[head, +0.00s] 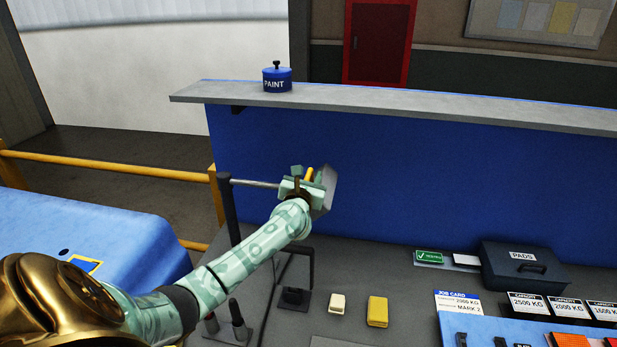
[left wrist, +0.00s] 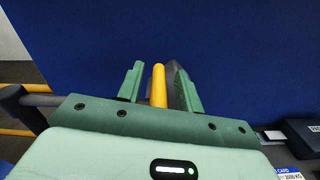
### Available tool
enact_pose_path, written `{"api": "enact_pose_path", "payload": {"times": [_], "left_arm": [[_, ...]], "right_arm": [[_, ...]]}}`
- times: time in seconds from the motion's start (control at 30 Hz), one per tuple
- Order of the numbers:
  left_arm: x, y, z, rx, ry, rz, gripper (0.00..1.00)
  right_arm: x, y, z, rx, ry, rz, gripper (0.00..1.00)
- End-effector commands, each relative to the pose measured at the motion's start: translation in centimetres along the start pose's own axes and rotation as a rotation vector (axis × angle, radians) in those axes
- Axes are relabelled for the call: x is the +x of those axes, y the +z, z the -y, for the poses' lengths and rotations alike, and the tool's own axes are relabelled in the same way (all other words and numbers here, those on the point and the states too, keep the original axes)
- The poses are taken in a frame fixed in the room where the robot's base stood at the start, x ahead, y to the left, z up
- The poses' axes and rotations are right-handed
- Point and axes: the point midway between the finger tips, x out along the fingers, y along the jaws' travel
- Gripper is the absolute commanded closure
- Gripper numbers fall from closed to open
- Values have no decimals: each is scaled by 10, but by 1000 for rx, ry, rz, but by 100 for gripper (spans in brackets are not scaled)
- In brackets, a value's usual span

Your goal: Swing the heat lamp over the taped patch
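The heat lamp stands at the left of the bench: a dark post (head: 229,205), a thin horizontal arm (head: 255,184) and a grey lamp head (head: 327,184) with a yellow handle (head: 309,174). My left gripper (head: 305,182) is at the head. In the left wrist view the yellow handle (left wrist: 158,86) stands between the green fingers (left wrist: 158,82), with small gaps on both sides, so the gripper looks open around it. The taped patch (head: 86,264), a yellow outline on the blue panel, lies at the far left, away from the lamp head. My right gripper is out of view.
A yellow rail (head: 110,165) runs behind the blue panel (head: 110,225). A blue wall with a grey shelf (head: 400,103) and paint tin (head: 277,78) stands behind the lamp. Small blocks (head: 377,311), a pads box (head: 525,267) and capacity cards (head: 528,305) occupy the bench.

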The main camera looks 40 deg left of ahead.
Motion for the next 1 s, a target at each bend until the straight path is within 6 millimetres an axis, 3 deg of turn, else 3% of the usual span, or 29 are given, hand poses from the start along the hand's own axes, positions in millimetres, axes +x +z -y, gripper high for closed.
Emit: {"api": "enact_pose_path", "payload": {"times": [0.1,0.23,0.47,0.67,0.87,1.0], "left_arm": [[0,0,0,0,0,0,64],[0,0,0,0,0,0,100],[-1,0,-1,2,-3,1,100],[-14,0,-4,5,-46,10,100],[-47,-2,-13,9,-156,29,100],[-80,-7,-27,12,-260,48,100]], "right_arm": [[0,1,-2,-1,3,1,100],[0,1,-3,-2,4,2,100],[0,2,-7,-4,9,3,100],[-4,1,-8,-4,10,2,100],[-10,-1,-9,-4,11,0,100],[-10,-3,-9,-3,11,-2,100]]}}
